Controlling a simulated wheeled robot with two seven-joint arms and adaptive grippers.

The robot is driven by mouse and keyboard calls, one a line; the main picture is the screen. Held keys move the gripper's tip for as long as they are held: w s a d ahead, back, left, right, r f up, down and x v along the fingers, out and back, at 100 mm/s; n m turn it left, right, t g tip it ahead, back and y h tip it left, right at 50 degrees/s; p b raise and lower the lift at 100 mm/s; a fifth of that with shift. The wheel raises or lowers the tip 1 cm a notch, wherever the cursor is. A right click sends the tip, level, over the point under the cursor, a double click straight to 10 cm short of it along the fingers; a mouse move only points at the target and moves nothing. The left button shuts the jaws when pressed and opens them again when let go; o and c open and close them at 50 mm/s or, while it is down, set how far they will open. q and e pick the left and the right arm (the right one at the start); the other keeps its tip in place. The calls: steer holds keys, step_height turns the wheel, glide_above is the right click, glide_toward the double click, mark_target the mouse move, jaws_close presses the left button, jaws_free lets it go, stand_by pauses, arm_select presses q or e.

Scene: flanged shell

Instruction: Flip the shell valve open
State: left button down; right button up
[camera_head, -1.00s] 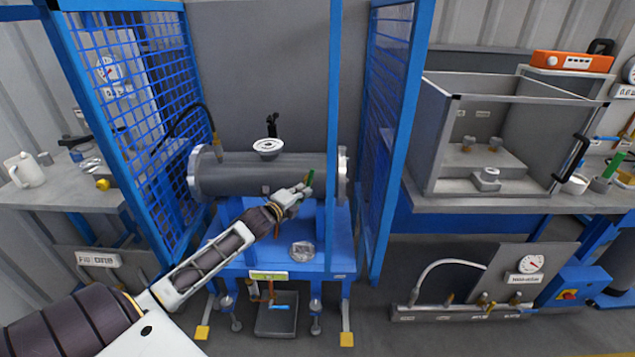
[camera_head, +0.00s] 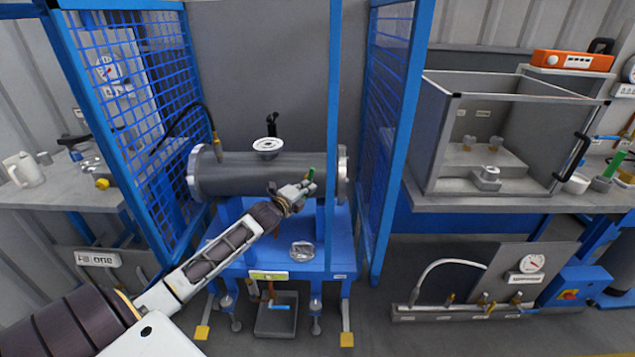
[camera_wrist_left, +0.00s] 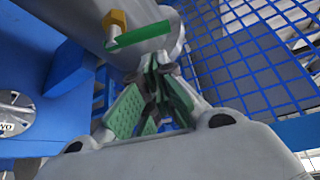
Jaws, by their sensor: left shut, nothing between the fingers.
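The shell (camera_head: 245,178) is a grey horizontal cylinder with flanged ends on a blue stand. Its valve has a green lever (camera_head: 311,173) at the front right of the shell. In the left wrist view the green lever (camera_wrist_left: 142,36) lies across the picture beside a brass fitting (camera_wrist_left: 116,20) on the shell's underside. My left gripper (camera_head: 311,187) is shut and empty, just below the lever. In the left wrist view its green-padded fingers (camera_wrist_left: 157,68) point up close to the lever; I cannot tell whether they touch it. My right gripper is not in view.
Blue mesh panels (camera_head: 140,110) flank the shell, and a thin blue post (camera_head: 333,120) stands in front of its right end. A clear round object (camera_head: 302,251) lies on the blue stand (camera_head: 265,262). A grey open box (camera_head: 440,140) stands on the right bench.

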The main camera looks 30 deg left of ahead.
mark_target(310, 177)
arm_select(q)
steer(key=w+b, duration=0.1)
steer(key=w, duration=0.5)
steer(key=shift+w+f, duration=0.35)
steer(key=shift+f, duration=0.05)
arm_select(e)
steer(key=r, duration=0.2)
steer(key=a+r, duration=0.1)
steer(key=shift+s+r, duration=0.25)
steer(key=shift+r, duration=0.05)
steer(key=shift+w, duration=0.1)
arm_select(q)
steer(key=shift+s+a+r+n+p, duration=0.25)
steer(key=shift+a+p, duration=0.15)
steer(key=shift+p, duration=0.5)
steer(key=shift+s+a+r+n+p, duration=0.2)
steer(key=shift+a+p, duration=0.15)
steer(key=shift+p, duration=0.5)
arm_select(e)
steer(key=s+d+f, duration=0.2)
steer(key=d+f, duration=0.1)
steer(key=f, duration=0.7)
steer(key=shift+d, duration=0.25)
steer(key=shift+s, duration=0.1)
